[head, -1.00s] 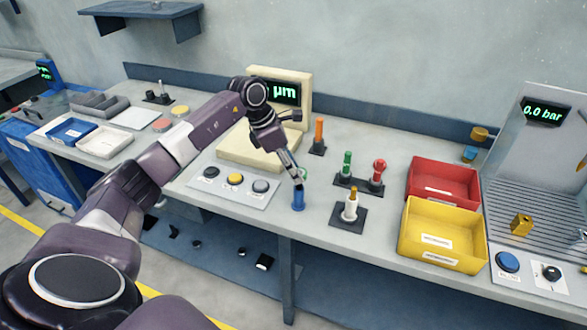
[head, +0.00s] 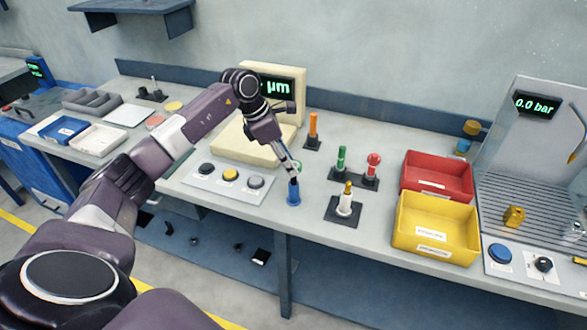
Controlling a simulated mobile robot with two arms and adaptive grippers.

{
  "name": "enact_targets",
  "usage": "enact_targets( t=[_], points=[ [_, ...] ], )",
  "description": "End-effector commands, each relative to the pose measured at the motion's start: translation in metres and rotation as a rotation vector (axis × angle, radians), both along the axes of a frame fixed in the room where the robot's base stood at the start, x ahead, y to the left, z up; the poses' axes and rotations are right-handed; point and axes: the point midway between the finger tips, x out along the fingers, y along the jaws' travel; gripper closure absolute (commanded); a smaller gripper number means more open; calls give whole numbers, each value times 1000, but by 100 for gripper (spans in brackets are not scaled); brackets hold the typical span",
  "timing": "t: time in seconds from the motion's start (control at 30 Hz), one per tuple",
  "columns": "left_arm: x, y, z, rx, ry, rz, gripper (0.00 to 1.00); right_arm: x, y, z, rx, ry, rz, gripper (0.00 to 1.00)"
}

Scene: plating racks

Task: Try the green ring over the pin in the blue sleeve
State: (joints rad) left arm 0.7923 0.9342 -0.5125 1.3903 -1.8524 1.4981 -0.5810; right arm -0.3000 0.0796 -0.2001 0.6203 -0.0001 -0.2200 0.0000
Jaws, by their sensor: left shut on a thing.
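My left gripper (head: 293,179) reaches down from the left arm to the top of the blue sleeve (head: 293,196), which stands upright near the front edge of the bench. A thin green ring (head: 298,166) shows as a small arc beside the fingers, and the gripper is shut on it. The fingers cover the sleeve's mouth, so the pin in it is hidden. I cannot tell whether the ring is around the pin or only above it. My right gripper is not in view.
Right of the sleeve, a brass-topped pin in a white sleeve (head: 345,201) stands on a dark base. Behind are orange (head: 313,125), green (head: 341,158) and red (head: 373,165) pieces on stands. Red (head: 438,171) and yellow (head: 433,228) bins stand right; a button panel (head: 230,181) lies left.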

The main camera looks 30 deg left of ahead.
Motion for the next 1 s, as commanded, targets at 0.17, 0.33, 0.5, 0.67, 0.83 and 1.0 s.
enact_targets(
  t=[0.17,0.33,0.5,0.67,0.83,1.0],
  points=[
    [0,0,9,0,-1,0,86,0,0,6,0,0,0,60],
    [0,0,16,-1,-1,0,86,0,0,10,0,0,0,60],
    [0,0,23,-1,-1,0,86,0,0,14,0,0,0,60],
    [0,0,29,-1,-2,0,86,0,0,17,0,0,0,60],
    [0,0,30,-1,-1,0,86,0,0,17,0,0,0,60],
    [0,0,31,-1,-1,0,86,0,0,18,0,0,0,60]
  ],
)
